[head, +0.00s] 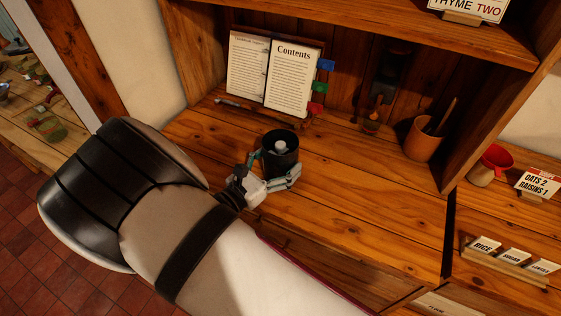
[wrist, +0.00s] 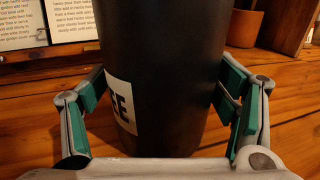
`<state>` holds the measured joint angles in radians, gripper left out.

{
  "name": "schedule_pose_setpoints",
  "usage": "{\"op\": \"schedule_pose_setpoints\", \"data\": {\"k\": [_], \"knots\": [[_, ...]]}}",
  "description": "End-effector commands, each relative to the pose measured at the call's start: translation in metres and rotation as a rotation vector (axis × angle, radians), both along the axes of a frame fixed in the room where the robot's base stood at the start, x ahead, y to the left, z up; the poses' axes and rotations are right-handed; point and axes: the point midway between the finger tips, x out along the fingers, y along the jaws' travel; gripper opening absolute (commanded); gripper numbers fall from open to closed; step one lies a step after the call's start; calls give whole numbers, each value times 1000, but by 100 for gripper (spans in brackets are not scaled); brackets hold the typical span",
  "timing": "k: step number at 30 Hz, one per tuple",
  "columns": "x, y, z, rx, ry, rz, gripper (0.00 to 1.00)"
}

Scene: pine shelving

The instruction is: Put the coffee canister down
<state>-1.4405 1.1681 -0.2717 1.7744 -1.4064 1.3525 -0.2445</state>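The coffee canister (head: 280,163) is a black cylinder with an open-looking dark top and a pale knob in the middle. It is upright over the wooden counter (head: 363,206). In the wrist view the canister (wrist: 170,75) fills the middle, with part of a white label ending in "EE" on its left side. My gripper (head: 274,181) is around it, with green-padded fingers against its left and right sides in the wrist view (wrist: 165,90). The canister's base is low, close to the wood; I cannot tell whether it touches.
An open "Contents" book (head: 290,75) with coloured tabs stands behind, a pen (head: 238,104) before it. A terracotta pot (head: 424,138) with utensils is at back right. A red-and-cream cup (head: 490,165) and label cards (head: 514,256) are farther right. Counter right of the canister is clear.

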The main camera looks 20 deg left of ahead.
Motion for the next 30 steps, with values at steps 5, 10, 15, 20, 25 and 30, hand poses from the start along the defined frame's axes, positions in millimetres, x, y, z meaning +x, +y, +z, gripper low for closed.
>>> {"op": "schedule_pose_setpoints", "data": {"k": [5, 10, 15, 20, 25, 30], "knots": [[0, 0, 0, 0, 0, 0, 29], [0, 0, 1, 0, -3, -1, 10], [0, 0, 3, 0, -2, -1, 10], [-1, 0, 17, 1, -3, -1, 10], [-3, 0, 42, 2, -3, -2, 10], [-37, -8, 43, -4, -1, 1, 10]]}}
